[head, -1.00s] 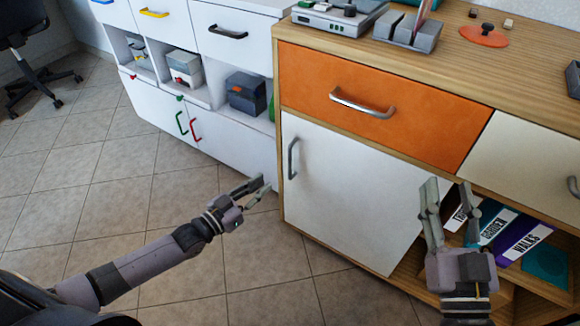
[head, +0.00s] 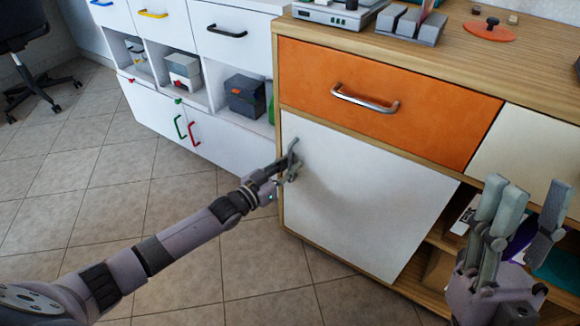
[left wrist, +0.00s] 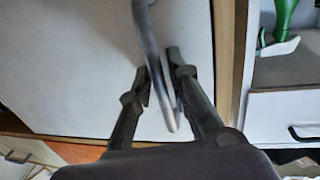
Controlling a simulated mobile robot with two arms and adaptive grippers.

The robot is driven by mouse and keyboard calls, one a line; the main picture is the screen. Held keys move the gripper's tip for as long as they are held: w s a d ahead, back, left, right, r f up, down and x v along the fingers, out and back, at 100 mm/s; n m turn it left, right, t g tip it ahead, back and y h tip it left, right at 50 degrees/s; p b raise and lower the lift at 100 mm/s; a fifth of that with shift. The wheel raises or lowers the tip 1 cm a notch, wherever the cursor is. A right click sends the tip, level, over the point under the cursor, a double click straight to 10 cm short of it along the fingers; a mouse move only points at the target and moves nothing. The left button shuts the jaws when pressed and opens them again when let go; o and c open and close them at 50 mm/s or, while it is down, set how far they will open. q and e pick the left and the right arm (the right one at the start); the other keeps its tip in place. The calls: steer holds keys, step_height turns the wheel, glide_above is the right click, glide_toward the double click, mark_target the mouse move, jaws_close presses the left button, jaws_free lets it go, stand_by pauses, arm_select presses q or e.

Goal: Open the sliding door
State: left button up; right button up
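The white door (head: 360,205) covers the left lower part of the wooden cabinet, with an open shelf to its right. Its metal handle (head: 294,150) is near the door's left edge. My left gripper (head: 288,166) is at this handle. In the left wrist view the curved handle (left wrist: 150,50) runs between the fingertips of my left gripper (left wrist: 160,75). The fingers are close on both sides of it; whether they press on it is unclear. My right gripper (head: 530,205) is open and empty, in front of the open shelf at the right.
An orange drawer (head: 390,100) with a metal handle is above the door. White cabinets (head: 235,45) with coloured handles stand to the left. Binders on the open shelf are partly hidden by my right gripper. The tiled floor (head: 110,185) at the left is clear.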

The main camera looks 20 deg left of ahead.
arm_select(q)
jaws_close()
stand_by(0.8)
